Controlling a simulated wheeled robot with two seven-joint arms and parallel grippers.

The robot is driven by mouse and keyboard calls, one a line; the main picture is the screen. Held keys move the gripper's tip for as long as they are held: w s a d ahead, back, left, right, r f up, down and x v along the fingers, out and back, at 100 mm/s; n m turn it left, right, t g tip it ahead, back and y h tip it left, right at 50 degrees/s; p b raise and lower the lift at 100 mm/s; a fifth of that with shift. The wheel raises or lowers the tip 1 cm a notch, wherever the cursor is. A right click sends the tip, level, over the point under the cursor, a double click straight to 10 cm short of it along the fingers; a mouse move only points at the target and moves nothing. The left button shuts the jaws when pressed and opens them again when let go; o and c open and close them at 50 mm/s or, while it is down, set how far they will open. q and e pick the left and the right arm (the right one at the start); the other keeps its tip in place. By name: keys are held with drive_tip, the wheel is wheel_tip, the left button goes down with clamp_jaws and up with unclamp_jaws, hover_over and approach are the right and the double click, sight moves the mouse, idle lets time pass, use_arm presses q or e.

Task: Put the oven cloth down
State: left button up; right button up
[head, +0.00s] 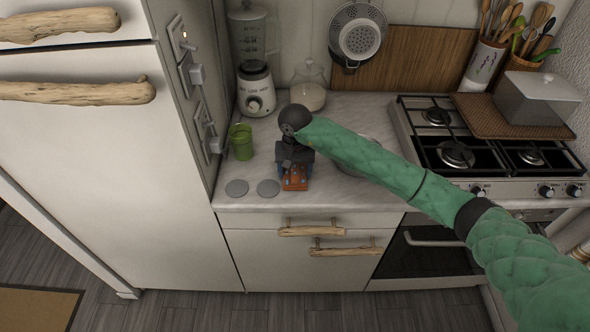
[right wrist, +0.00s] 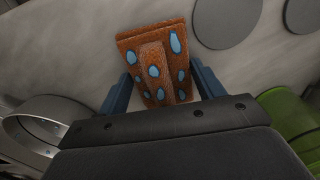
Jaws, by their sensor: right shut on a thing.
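The oven cloth (head: 295,180) is orange-brown with pale blue spots and looks folded. My right gripper (head: 294,168) is shut on it, over the marble counter near its front edge. In the right wrist view the cloth (right wrist: 158,65) sits between the two blue fingers of the gripper (right wrist: 160,92). The counter shows behind it, and I cannot tell whether the cloth touches the surface. My left gripper is not in view.
Two grey discs (head: 237,188) (head: 268,188) lie left of the cloth. A green cup (head: 241,141) and a blender (head: 256,85) stand behind them. A glass jar (head: 308,88) is at the back. The gas stove (head: 456,153) is to the right. The counter's front edge is close.

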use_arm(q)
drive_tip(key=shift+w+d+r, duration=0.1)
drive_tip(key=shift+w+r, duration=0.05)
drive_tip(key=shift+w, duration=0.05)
use_arm(e)
drive_tip(key=shift+f, duration=0.1)
drive_tip(key=o, duration=0.9)
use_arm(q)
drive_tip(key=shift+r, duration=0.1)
use_arm(e)
drive_tip(key=shift+r, duration=0.2)
